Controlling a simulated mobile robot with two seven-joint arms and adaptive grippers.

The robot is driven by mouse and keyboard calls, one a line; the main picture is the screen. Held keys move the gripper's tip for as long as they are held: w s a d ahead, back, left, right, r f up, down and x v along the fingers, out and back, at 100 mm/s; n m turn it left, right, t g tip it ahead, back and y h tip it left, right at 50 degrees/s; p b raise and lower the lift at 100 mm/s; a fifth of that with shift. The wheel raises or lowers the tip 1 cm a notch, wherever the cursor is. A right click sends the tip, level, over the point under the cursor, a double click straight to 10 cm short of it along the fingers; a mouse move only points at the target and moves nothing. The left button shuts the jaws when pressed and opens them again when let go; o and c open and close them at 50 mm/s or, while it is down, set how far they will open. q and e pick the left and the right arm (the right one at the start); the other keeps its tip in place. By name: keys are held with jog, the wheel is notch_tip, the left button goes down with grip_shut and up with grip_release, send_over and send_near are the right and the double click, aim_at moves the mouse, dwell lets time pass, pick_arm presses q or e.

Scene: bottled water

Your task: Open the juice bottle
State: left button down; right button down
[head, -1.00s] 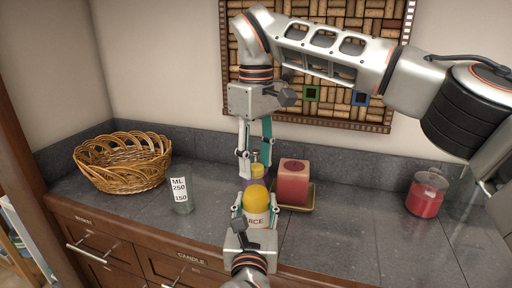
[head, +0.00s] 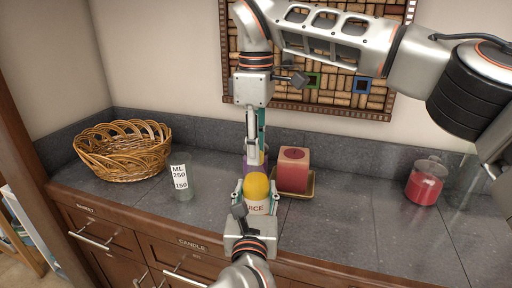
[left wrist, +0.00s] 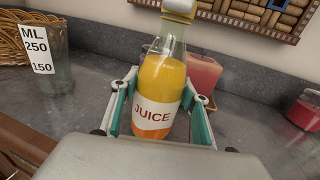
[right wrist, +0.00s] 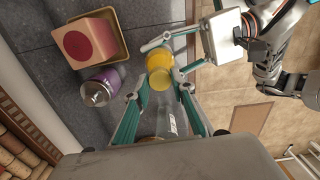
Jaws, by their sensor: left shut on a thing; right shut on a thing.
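The juice bottle (left wrist: 163,88), clear with yellow-orange juice and a "JUICE" label, stands upright. It also shows in the head view (head: 256,188) and right wrist view (right wrist: 160,62). My left gripper (head: 256,199) is shut around its body, one finger on each side in the left wrist view (left wrist: 158,106). My right gripper (head: 257,160) reaches down from above with its fingers close together at the bottle's top.
A purple bottle (right wrist: 103,86) and a red candle (head: 293,170) on a tray stand behind. A measuring glass (head: 182,183) and wicker basket (head: 122,150) are at left, a red jar candle (head: 425,183) at right. The counter between the candles is clear.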

jog(key=n, duration=0.5)
jog(key=shift+n, duration=0.4)
jog(key=n, duration=1.3)
jog(key=shift+n, duration=0.4)
jog(key=n, duration=0.7)
jog(key=shift+r, duration=0.1)
jog(key=n, duration=1)
jog(key=shift+n, duration=0.3)
jog(key=n, duration=1.1)
jog(key=shift+n, duration=0.4)
